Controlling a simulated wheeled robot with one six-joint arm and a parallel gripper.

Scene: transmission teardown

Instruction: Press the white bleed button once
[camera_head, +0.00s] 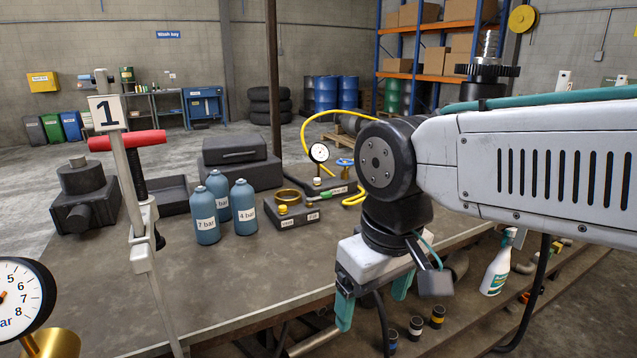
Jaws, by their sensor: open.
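My gripper (374,297) hangs at the front edge of the workbench, fingers pointing down, open with nothing visible between its green fingertips. A dark block (300,219) with a label, a brass ring and a yellow knob (283,209) stands on the bench, behind and left of my gripper.
Blue bottles (207,218) marked in bar stand left of the block. A large gauge (20,300) is in the near left corner. A yellow hose (322,118) loops behind. The bench front is clear.

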